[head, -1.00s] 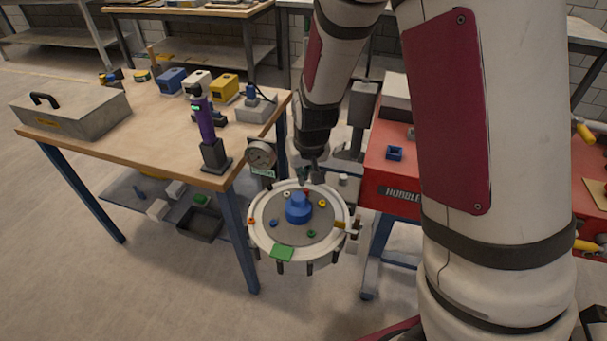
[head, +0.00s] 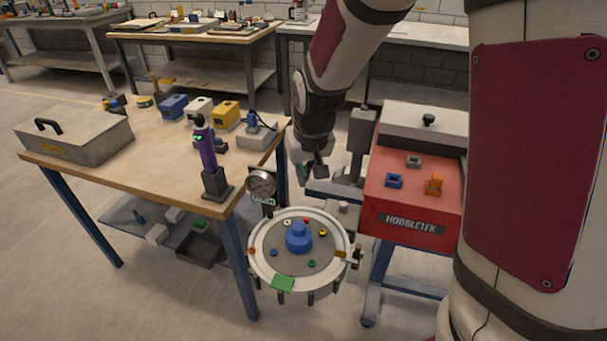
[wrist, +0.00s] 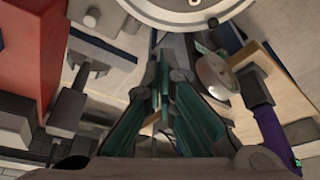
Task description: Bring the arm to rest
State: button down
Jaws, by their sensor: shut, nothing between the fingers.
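My gripper (head: 318,176) hangs from my arm just behind and above the round sandbed (head: 268,265) in the head view. In the wrist view my gripper (wrist: 166,82) shows its teal fingers close together, shut and empty. The sandbed has a pale rim, a grey bed, a blue stepped knob (head: 298,238) in the middle and several small coloured rings around it. A green block (head: 283,284) sits at its front rim. In the wrist view only part of the sandbed's rim (wrist: 190,14) shows at the top. My gripper does not appear to touch the sandbed.
A wooden table (head: 150,140) on the left holds a grey case (head: 75,138), a purple device (head: 207,155) and coloured boxes. A dial gauge (head: 262,184) stands beside the sandbed. A red cabinet (head: 400,190) with small parts on top stands close to the gripper's right.

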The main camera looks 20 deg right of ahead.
jog(key=s+r+p, duration=0.2)
jog(key=s+r, duration=0.4)
jog(key=s, duration=0.3)
jog(key=s+d+r+p, duration=0.1)
jog(key=s+r+p, duration=0.1)
jog(key=s+r, duration=0.5)
jog(key=s+d+r+p, duration=0.1)
jog(key=s+r+p, duration=0.1)
jog(key=s+r, duration=0.5)
jog(key=s, duration=0.6)
jog(key=shift+s, duration=0.25)
